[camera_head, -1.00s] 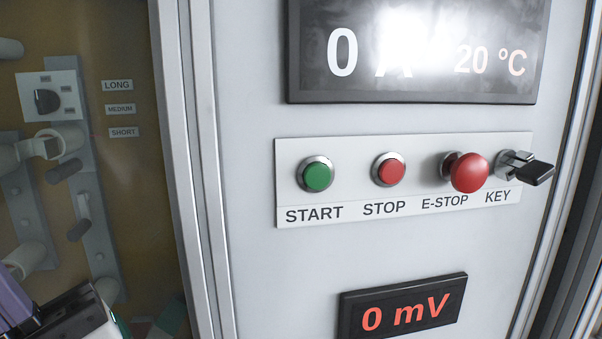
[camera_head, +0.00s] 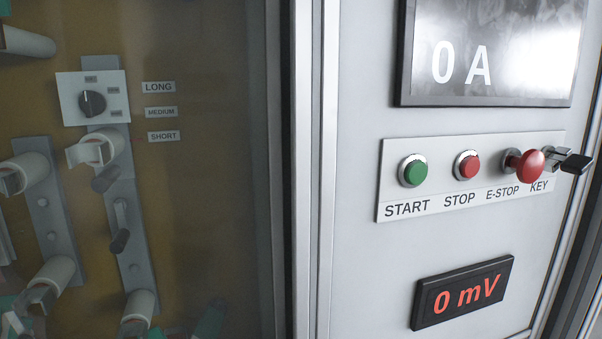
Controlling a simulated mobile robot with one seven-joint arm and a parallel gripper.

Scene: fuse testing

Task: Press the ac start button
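The green START button (camera_head: 413,171) sits in a silver ring at the left end of a white label plate (camera_head: 390,211) on the grey cabinet front. It stands out from the plate, and nothing covers it. The word START is printed below it. To its right are the red STOP button (camera_head: 467,166), the larger red E-STOP knob (camera_head: 530,166) and a black key (camera_head: 576,163). My gripper is not in view.
A display (camera_head: 483,60) above the buttons reads "0 A"; its right part is washed out by glare. A lower display (camera_head: 462,292) reads "0 mV". A metal frame post (camera_head: 302,170) separates the panel from the left bay, which holds a rotary selector (camera_head: 92,103) and cylindrical fixtures.

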